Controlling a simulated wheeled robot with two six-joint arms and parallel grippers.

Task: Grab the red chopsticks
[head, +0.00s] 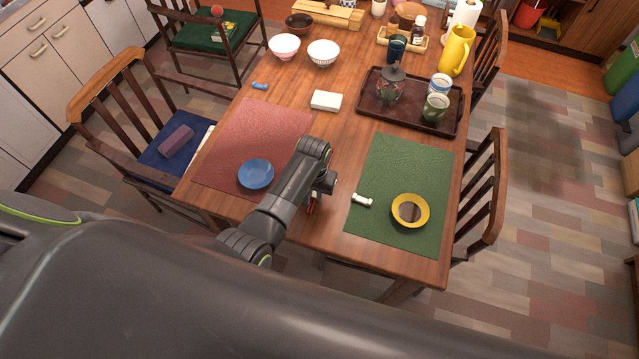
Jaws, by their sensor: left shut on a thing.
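My left arm reaches over the front of the wooden table, between the red mat and the green mat. My left gripper (315,195) points down near the table's front edge, and my own arm hides most of its fingers. A small piece of the red chopsticks (312,206) shows just below it. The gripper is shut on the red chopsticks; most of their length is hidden. My right gripper is not in view.
A blue bowl (256,174) sits on the red mat (266,126). A yellow-rimmed bowl (410,211) and a white chopstick rest (362,200) are on the green mat (395,160). A dark tray (450,122) with cups stands behind. A white block (326,100) lies mid-table.

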